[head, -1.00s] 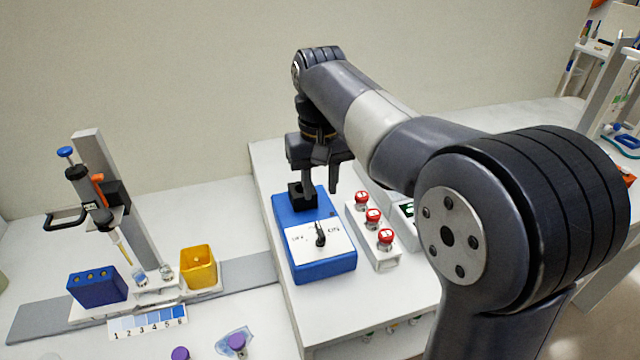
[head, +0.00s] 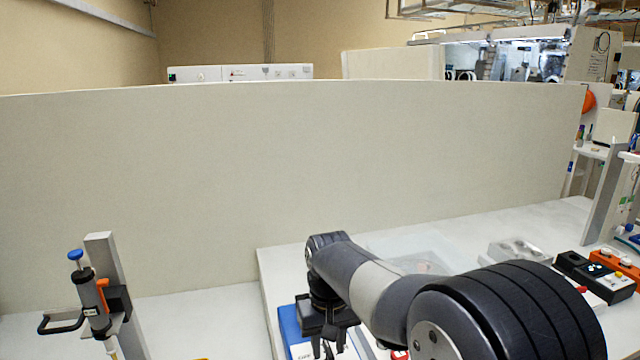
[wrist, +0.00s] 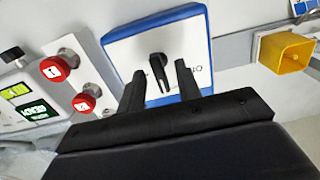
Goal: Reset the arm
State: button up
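My arm reaches out over the white bench, and my gripper (head: 330,345) points down above the blue box (head: 290,322). In the wrist view my gripper (wrist: 160,88) has its two black fingers apart, with nothing held between them. Beyond the fingers is the white top face of the blue-edged box (wrist: 188,40), which carries a black rotary knob (wrist: 158,66). I cannot tell from these views the exact gap between the fingertips and the knob.
Red numbered buttons (wrist: 58,70) sit on a white strip beside the box. A pipette stand (head: 100,245) is at left. A tall pale partition (head: 250,180) stands behind the bench.

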jog(key=shift+n+b, duration=0.4)
jog(key=shift+n, duration=0.4)
jog(key=shift+r, duration=0.15)
